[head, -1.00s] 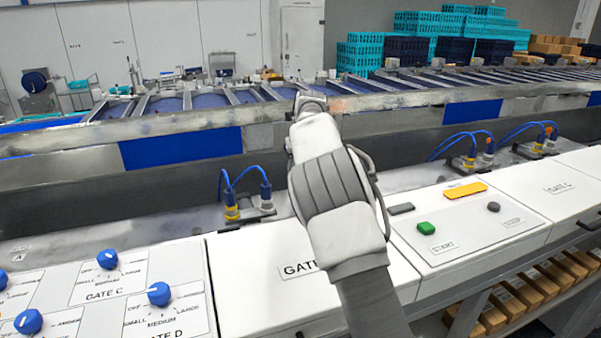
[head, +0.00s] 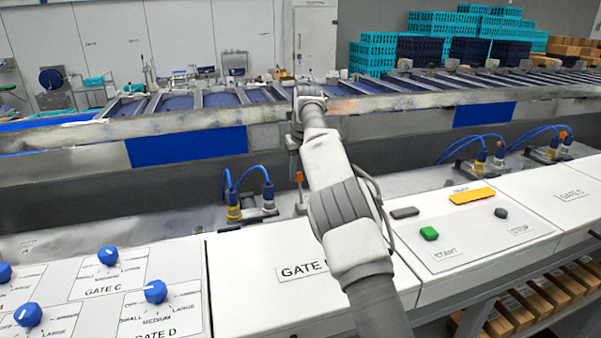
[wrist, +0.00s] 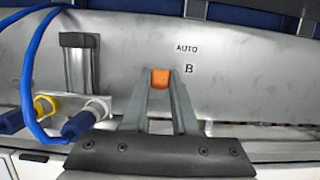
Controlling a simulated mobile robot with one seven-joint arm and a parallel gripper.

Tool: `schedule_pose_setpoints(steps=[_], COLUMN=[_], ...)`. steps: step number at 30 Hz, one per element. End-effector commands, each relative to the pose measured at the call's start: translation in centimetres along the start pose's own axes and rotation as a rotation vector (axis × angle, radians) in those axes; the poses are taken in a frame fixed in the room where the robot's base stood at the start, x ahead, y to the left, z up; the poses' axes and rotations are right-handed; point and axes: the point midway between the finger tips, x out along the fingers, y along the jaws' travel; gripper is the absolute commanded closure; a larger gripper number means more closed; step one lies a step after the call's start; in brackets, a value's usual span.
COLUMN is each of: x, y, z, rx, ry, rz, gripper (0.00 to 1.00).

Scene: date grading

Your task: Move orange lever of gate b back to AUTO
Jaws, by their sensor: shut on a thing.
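The orange lever (wrist: 160,77) of gate B is in the middle of the wrist view, between my fingertips. My gripper (wrist: 160,84) is shut on it. The AUTO label (wrist: 187,48) and the letter B (wrist: 189,69) are on the metal wall just right of and above the lever. In the head view the orange lever (head: 299,177) shows as a small spot left of my forearm, below my wrist. My fingers are hard to make out there. The lever's lower part is hidden by my fingers in the wrist view.
Yellow and blue connectors (wrist: 88,115) with blue cables (wrist: 38,75) stand close left of my gripper. A metal cylinder (wrist: 79,65) rises behind them. A white cabinet top (head: 250,262) lies in front, with a green START button (head: 429,233) to the right.

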Motion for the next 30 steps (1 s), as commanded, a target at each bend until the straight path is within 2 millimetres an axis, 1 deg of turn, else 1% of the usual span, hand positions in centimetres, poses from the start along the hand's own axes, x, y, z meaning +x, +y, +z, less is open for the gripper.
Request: schedule_pose_setpoints(steps=[11, 12, 16, 17, 26, 29, 30], x=[0.0, 0.0, 0.0, 0.0, -0.1, -0.9, -1.4], y=[-0.1, 0.0, 0.0, 0.0, 0.0, 0.0, 0.0], z=[0.0, 0.0, 0.0, 0.0, 0.0, 0.1, 0.1], rx=[0.001, 0.001, 0.001, 0.001, 0.0, 0.0, 0.0], ry=[-0.001, -0.001, -0.001, -0.001, -0.001, -0.002, -0.003], rz=[-0.001, -0.001, -0.001, -0.001, 0.0, -0.001, 0.0], gripper=[1.0, 0.69, 0.46, 0.43, 0.43, 0.43, 0.43])
